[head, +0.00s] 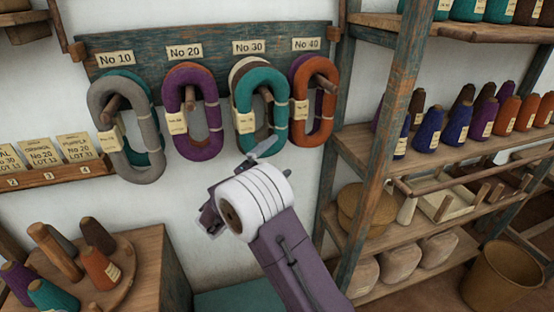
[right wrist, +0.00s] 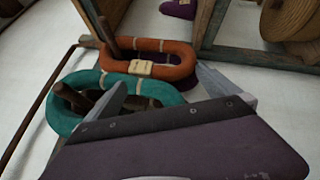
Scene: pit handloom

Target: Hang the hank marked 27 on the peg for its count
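A blue-green peg board (head: 215,45) on the wall carries plates No 10, No 20, No 30 and No 40. A teal hank (head: 276,85) with a cream one behind hangs under No 30, an orange hank (head: 328,120) with a purple one under No 40. Their tags are too small to read; I cannot tell which is 27. My right gripper (head: 258,156) is open, just below the teal No 30 hank, which also shows in the right wrist view (right wrist: 62,122).
A shelf post (head: 385,130) and shelves of yarn cones stand to the right. A small ledge with cards (head: 75,148) is on the left wall. A round cone stand (head: 105,290) sits lower left. A wooden bucket (head: 508,275) stands lower right.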

